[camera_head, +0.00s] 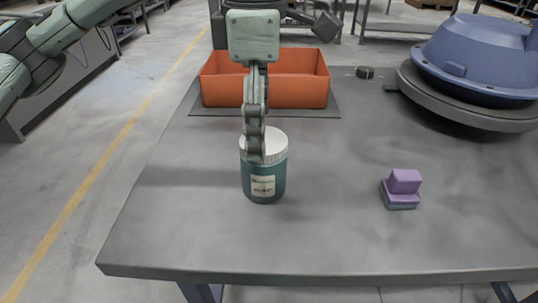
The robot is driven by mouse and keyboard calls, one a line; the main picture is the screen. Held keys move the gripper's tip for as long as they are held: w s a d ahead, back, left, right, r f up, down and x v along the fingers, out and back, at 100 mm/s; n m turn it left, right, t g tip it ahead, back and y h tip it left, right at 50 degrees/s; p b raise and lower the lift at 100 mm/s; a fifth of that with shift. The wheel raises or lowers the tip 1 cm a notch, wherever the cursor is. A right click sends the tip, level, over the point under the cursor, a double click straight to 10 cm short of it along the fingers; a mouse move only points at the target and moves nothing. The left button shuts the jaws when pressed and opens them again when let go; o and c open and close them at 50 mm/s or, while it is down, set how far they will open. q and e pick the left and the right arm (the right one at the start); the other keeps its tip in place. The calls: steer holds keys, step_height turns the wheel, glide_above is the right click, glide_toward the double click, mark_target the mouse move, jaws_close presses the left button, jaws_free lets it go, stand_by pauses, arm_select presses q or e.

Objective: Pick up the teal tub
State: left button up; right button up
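The teal tub (265,184) has a white lid (275,145) and a pale label. It stands upright on the grey table, left of the middle. My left gripper (255,152) points down at the tub, seen edge-on. Its near finger overlaps the lid and ends at about the lid's lower edge. The far finger is hidden behind the near one, so I cannot tell the gap between them or whether they touch the tub. My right gripper is out of view.
An orange bin (300,82) stands on a dark mat (205,108) behind the tub. A purple block-shaped item (403,182) lies to the right. A large blue hood (470,55) and a small black disc (365,72) are at the back right. The table front (330,255) is clear.

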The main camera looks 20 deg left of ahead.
mark_target(264, 167)
arm_select(q)
steer(key=shift+s+f, duration=0.15)
steer(key=shift+f, duration=0.4)
steer(key=f, duration=0.5)
steer(key=shift+d+f+p, duration=0.15)
steer(key=shift+d+p, duration=0.15)
steer(key=shift+p, duration=0.1)
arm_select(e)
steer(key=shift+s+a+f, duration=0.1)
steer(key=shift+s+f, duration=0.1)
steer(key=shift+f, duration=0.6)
arm_select(q)
steer(key=c, duration=1.6)
steer(key=shift+w, duration=0.2)
